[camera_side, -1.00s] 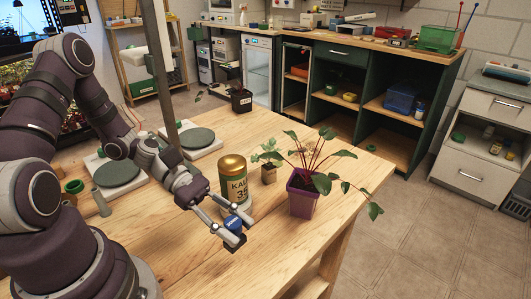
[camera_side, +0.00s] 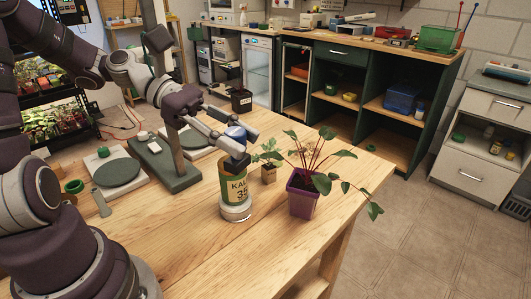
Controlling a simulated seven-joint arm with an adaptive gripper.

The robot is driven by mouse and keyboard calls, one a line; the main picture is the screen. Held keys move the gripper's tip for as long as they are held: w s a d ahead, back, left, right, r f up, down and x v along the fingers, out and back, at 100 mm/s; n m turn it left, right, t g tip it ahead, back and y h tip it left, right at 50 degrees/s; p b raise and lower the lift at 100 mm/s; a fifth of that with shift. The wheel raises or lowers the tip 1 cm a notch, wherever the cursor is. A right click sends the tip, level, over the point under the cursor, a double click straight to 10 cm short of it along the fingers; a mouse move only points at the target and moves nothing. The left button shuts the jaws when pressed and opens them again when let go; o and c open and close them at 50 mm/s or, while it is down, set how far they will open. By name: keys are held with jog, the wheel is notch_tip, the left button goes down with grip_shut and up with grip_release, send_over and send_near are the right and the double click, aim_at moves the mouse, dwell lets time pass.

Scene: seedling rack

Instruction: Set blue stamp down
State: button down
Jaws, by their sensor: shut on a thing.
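The blue stamp (camera_side: 236,132) is held between the fingers of my gripper (camera_side: 241,146), which is shut on it. The fingers partly cover the stamp, and its underside is hidden. In this view the stamp and fingertips appear above the upper part of a labelled can (camera_side: 237,190). I cannot tell whether the fingers touch the can.
A purple pot (camera_side: 303,199) with a leafy plant and a small potted seedling (camera_side: 268,173) stand right of the can. Round-topped scales (camera_side: 119,173) and a post on a green base (camera_side: 178,179) are at left. The front of the wooden bench (camera_side: 190,245) is clear.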

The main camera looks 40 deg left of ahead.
jog(key=w+a+f+n+t+y, duration=0.5)
jog(key=w+a+n+t+y, duration=0.35)
jog(key=w+a+n, duration=0.2)
jog(key=w+a+r+n+g+y, duration=0.1)
jog(key=w+a+r+n+y, duration=0.15)
jog(key=a+n+y, duration=0.35)
jog(key=w+a+r+n+g+y, duration=0.1)
jog(key=a+r+n+y, duration=0.3)
jog(key=a+y, duration=0.25)
jog(key=shift+m+h, duration=0.25)
jog(key=shift+h, duration=0.35)
jog(key=f, duration=2.1)
jog(key=shift+s+a, duration=0.1)
jog(key=shift+a, duration=0.2)
jog(key=shift+f, duration=0.1)
jog(key=c, duration=0.8)
grip_release()
jog(key=shift+c, duration=0.2)
